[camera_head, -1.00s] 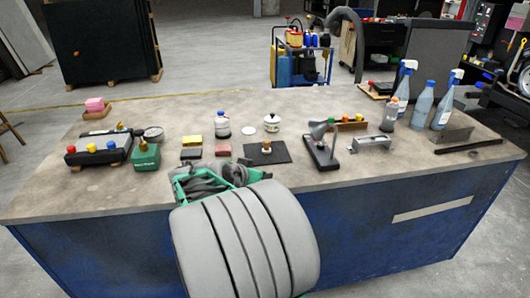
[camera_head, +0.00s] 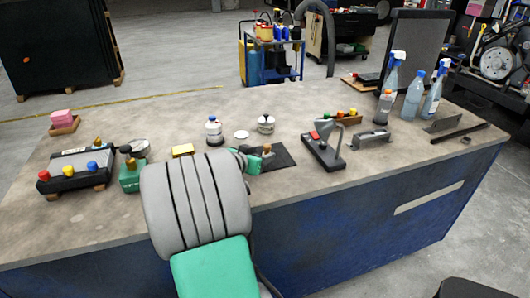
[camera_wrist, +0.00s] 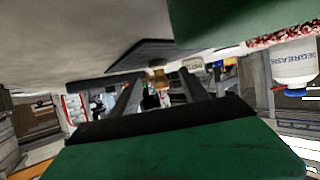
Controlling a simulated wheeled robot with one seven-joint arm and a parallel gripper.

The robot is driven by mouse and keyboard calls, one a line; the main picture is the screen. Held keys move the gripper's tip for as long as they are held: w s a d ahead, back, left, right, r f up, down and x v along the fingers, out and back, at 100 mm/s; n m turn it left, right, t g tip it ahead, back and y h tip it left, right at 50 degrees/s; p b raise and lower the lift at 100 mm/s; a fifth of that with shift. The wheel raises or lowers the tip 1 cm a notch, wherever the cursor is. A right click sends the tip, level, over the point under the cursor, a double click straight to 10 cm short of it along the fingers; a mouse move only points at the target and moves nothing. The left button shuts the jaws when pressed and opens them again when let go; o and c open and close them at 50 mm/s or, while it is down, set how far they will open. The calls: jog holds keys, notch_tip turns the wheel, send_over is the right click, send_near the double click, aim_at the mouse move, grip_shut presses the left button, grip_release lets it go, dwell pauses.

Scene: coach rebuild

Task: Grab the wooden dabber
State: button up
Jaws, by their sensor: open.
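The wooden dabber (camera_head: 267,149) is a small tan-brown piece standing on a black mat (camera_head: 285,158) in the middle of the bench. In the head view my gripper (camera_head: 257,160) is low at the mat's left part, close beside the dabber, partly hidden by my arm. In the wrist view, which looks upside down, the dabber (camera_wrist: 158,78) appears between the two dark fingers of my gripper (camera_wrist: 161,76), toward their tips. The fingers are apart, with visible space on both sides of the dabber. I cannot tell how deep it lies between them.
A yellow block (camera_head: 183,150) and a degreaser bottle (camera_head: 214,132) stand left of the mat. A white lidded pot (camera_head: 265,124) is behind it. A black stand with a grey part (camera_head: 323,148) stands to the right. Spray bottles (camera_head: 433,98) stand farther right.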

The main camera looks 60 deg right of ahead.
aim_at(266, 152)
jog(key=x, duration=0.3)
jog(key=shift+d+f, duration=0.1)
jog(key=shift+d, duration=0.1)
grip_shut()
dwell(0.3)
